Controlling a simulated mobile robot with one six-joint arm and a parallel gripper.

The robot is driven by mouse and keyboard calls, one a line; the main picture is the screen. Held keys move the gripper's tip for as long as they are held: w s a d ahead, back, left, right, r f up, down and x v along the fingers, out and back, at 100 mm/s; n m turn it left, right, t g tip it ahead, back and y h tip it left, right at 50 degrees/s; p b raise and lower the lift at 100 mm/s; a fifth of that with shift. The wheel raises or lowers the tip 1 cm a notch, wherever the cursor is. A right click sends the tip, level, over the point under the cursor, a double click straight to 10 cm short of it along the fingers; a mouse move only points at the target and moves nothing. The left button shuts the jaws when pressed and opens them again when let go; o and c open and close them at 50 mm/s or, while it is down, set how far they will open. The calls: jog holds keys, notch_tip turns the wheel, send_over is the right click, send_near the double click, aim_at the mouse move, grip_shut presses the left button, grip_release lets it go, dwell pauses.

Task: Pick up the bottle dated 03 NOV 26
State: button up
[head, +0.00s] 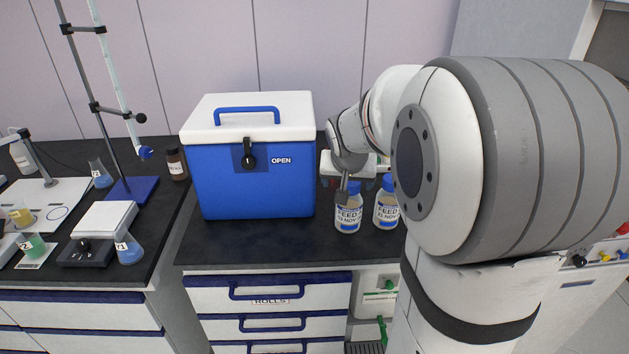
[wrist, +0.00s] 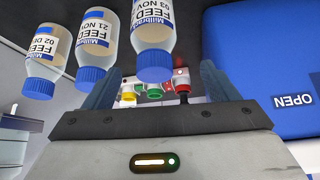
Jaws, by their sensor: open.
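The bottle dated 03 NOV (wrist: 152,35) is clear with pale contents, a blue cap and a blue-and-white FEED label. In the wrist view it lies between the two fingers of my gripper (wrist: 158,82); its cap faces the gripper. In the head view it is the left bottle (head: 348,214), upright on the dark bench, its top partly covered by my gripper (head: 342,188). My gripper is open, pointing down at this bottle; I cannot tell whether a finger touches it. The bottle dated 21 NOV (wrist: 91,45) stands beside it, and also shows in the head view (head: 385,211).
A third bottle, reading 02 DE (wrist: 46,55), completes the row. A blue cool box (head: 250,185) marked OPEN stands close left of the bottles. Coloured valves or knobs (wrist: 128,97) lie near the fingers in the wrist view. The bench front (head: 270,250) is clear.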

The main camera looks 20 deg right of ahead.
aim_at(350, 189)
jog(key=x, duration=0.5)
jog(key=d+x, duration=0.1)
jog(key=x, duration=0.2)
jog(key=shift+w+d+r, duration=0.1)
jog(key=shift+w, duration=0.3)
jog(key=shift+c, duration=0.4)
jog(key=shift+s, duration=0.15)
grip_shut()
